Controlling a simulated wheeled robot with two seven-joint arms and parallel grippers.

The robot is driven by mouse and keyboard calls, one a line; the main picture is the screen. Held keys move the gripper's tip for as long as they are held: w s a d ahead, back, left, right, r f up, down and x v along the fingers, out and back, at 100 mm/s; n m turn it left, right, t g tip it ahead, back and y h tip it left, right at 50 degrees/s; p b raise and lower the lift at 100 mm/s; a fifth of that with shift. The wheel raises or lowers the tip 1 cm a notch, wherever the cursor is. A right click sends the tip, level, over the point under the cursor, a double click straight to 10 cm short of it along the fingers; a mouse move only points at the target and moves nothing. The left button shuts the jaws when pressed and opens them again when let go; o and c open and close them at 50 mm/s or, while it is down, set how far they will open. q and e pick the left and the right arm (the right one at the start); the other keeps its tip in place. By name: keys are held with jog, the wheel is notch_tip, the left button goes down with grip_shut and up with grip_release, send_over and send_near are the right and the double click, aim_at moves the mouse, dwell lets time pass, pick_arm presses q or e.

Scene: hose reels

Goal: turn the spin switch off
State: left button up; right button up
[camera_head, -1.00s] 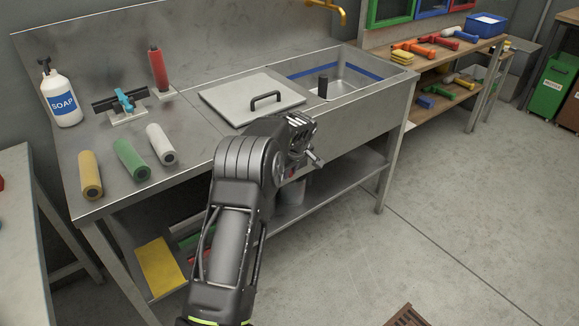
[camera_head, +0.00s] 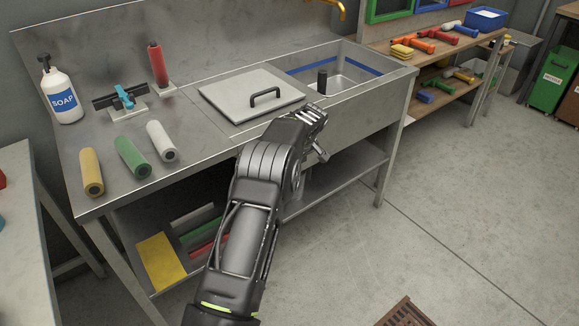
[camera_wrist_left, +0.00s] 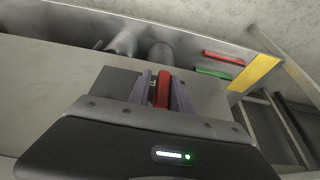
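The left wrist view shows an upright red switch lever (camera_wrist_left: 163,88) on a grey plate (camera_wrist_left: 115,87), with partly hidden lettering beside it that seems to read "FF". My left gripper (camera_wrist_left: 162,78) has its two purple-grey fingers on either side of the lever. A small gap shows on the lever's left; contact on the right is unclear. The fingers look open around it. In the head view my left arm reaches to the sink bench front (camera_head: 349,118), and its wrist hides the switch. My right gripper is not in view.
A lid with a black handle (camera_head: 264,96) lies beside the basin (camera_head: 345,78). The lower shelf holds coloured plates (camera_head: 160,262).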

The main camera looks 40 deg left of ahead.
pick_arm(q)
jog(key=shift+o, duration=0.6)
jog(key=shift+s+a+r, duration=0.15)
jog(key=shift+a+r, duration=0.15)
jog(key=shift+a, duration=0.3)
jog(key=shift+d+f, duration=0.1)
jog(key=shift+d+r, duration=0.2)
jog(key=shift+r, duration=0.05)
jog(key=v, duration=0.7)
jog(key=shift+r, duration=0.15)
